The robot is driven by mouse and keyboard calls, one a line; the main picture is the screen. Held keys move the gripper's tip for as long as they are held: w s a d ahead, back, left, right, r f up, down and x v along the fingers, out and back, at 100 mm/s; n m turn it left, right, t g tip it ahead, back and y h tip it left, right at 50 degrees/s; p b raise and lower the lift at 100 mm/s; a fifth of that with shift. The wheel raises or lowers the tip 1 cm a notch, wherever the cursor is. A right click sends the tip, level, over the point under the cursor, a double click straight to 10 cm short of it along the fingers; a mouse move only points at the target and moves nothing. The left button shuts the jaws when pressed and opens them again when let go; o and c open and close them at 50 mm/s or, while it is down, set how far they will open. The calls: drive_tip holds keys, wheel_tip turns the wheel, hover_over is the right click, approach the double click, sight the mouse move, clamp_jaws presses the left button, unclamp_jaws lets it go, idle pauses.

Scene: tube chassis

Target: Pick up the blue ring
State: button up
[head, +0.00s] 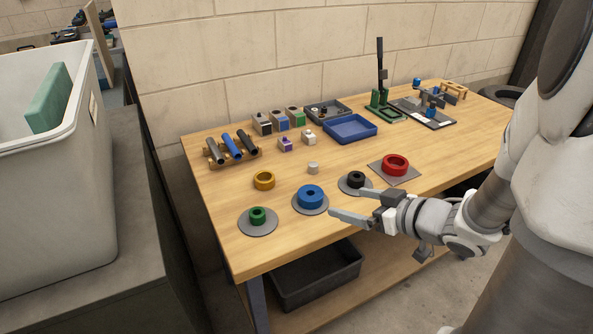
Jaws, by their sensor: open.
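The blue ring (311,192) lies flat on a round grey disc (311,208) near the front edge of the wooden table. My gripper (350,203) is to the right of the blue ring, pointing left, open and empty. Its fingertips are apart, one near the black ring's disc and one nearer the table's front edge. No part of the blue ring is hidden by the gripper. I cannot tell the gripper's exact height above the table.
A green ring (258,214), a yellow ring (264,180), a black ring (355,179) and a red ring (395,165) lie around it. Tubes on a rack (232,147), small blocks and a blue tray (350,128) stand behind. A dark bin (316,275) is below.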

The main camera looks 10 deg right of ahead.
sight(313, 195)
drive_tip(key=b+x, duration=0.3)
drive_tip(key=x, duration=0.7)
drive_tip(key=shift+w+f+b, duration=0.1)
drive_tip(key=shift+f+b, duration=0.05)
drive_tip(key=shift+b, duration=0.25)
drive_tip(key=b+x, duration=0.2)
drive_tip(key=x, duration=0.3)
drive_tip(key=shift+d+f, duration=0.15)
drive_tip(key=shift+f, duration=0.05)
drive_tip(key=shift+w, duration=0.2)
drive_tip(key=shift+c, duration=0.3)
drive_tip(key=c, duration=1.4)
drive_tip(key=shift+r, duration=0.1)
